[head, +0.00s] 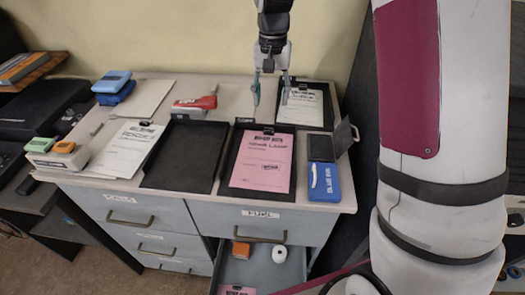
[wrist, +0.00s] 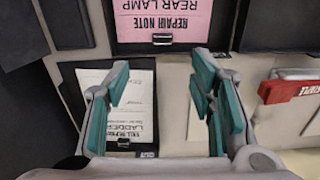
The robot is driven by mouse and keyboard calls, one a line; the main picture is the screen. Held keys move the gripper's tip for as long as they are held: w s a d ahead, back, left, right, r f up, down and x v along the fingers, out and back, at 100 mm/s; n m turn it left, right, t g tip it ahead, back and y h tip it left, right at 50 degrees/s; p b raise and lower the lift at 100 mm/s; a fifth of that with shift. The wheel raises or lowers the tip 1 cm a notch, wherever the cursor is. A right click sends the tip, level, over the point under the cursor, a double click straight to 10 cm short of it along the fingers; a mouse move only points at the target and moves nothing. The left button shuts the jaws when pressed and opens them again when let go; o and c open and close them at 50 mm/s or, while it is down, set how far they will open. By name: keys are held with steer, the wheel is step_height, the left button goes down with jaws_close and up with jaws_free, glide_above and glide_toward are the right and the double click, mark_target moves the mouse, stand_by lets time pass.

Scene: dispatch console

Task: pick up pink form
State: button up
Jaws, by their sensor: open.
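The pink form (head: 265,160), headed as a repair note for a rear lamp, lies in a black tray (head: 227,180) on the cabinet top, with a dark clip at its top edge. In the wrist view the pink form (wrist: 170,18) shows upside down at the top, beyond my fingertips. My gripper (head: 271,92) is open and empty, pointing down above the back of the cabinet, behind the pink form. Its teal fingers (wrist: 160,65) are spread apart in the wrist view and touch no paper that I can see.
A white form (head: 302,108) in a black tray lies at the back right, close to my gripper. An empty black tray (head: 183,155), a red stapler-like thing (head: 203,103) and a blue case (head: 324,183) are nearby. A drawer (head: 258,268) stands open in front.

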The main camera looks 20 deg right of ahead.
glide_above(268, 131)
steer(key=f, duration=0.4)
steer(key=d+f, duration=0.1)
steer(key=shift+w+f, duration=0.3)
steer(key=shift+f, duration=0.1)
steer(key=f, duration=0.2)
steer(key=a+f+p, duration=0.1)
steer(key=f, duration=0.1)
steer(key=shift+s, duration=0.35)
steer(key=shift+f, duration=0.6)
steer(key=shift+c, duration=0.6)
